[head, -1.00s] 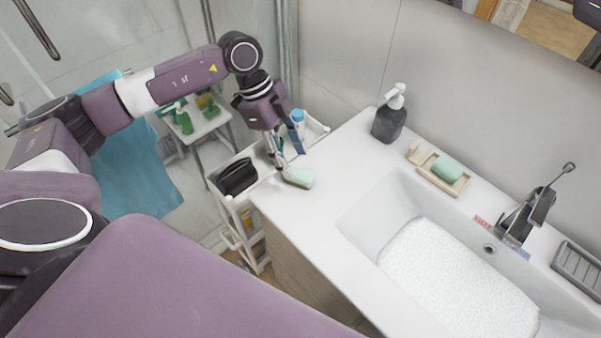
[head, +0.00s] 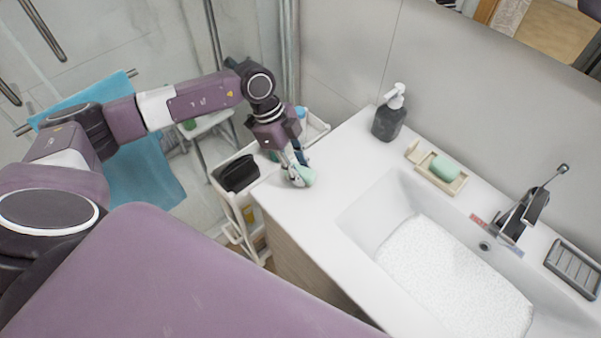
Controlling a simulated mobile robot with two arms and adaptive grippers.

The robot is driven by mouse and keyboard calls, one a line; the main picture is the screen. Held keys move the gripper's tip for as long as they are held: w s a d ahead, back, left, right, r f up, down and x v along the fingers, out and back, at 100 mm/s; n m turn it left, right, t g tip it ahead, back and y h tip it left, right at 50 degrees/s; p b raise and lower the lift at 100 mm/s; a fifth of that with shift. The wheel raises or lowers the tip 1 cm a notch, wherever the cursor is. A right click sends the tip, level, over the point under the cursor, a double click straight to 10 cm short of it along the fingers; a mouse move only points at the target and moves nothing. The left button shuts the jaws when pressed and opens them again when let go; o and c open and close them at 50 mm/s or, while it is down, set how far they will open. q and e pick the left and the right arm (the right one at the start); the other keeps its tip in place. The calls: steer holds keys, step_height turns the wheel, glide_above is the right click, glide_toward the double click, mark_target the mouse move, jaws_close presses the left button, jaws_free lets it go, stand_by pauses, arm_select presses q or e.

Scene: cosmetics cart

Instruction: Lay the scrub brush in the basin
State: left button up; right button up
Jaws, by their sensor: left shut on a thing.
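I cannot tell whether the brush touches the counter top. The white basin (head: 372,212) is set into the counter to the right, apart from the gripper. Its floor is covered by a white, speckled, foam-like surface. My right gripper is not in view.
A dark soap pump bottle (head: 389,122) and a soap dish (head: 421,170) with a green soap (head: 445,167) stand along the back. A faucet (head: 522,215) rises behind the basin. A white cart (head: 243,205) holds a black item (head: 239,173). The counter (head: 318,215) left of the basin is clear.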

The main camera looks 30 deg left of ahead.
mark_target(301, 170)
arm_select(q)
jaws_close()
steer(key=shift+r, duration=0.1)
steer(key=shift+r, duration=0.5)
step_height(301, 170, up, 19)
steer(key=b, duration=0.4)
steer(key=shift+f, duration=0.1)
